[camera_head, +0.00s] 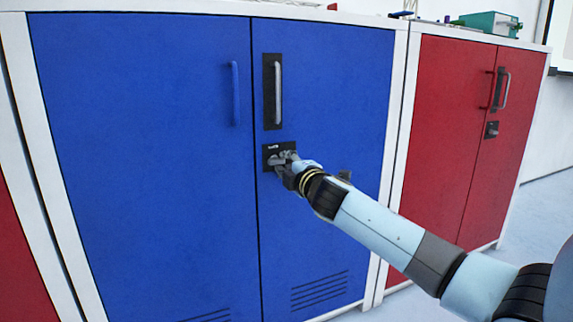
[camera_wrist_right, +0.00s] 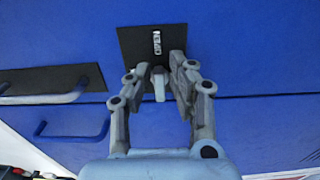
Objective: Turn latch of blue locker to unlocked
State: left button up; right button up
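The blue locker (camera_head: 150,150) has two doors and fills the left and middle of the head view. Its latch is a small grey handle (camera_wrist_right: 158,84) on a black plate (camera_wrist_right: 135,42) below the door's metal pull handle. A small white label sits on the plate. The plate also shows in the head view (camera_head: 270,149). My right gripper (camera_wrist_right: 160,82) is at the latch, its fingers apart, one on each side of the grey handle. A small gap seems to show on at least one side. In the head view my right gripper (camera_head: 284,163) partly hides the latch. My left gripper is not in view.
The silver pull handle (camera_head: 278,92) is just above the latch, and a blue handle (camera_head: 235,94) is on the left door. A red locker (camera_head: 440,130) stands to the right. A green box (camera_head: 490,24) is on top of it. Open floor shows at far right.

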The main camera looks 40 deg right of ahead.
jog(key=shift+o, duration=1)
jog(key=v, duration=1.2)
jog(key=shift+f, duration=0.1)
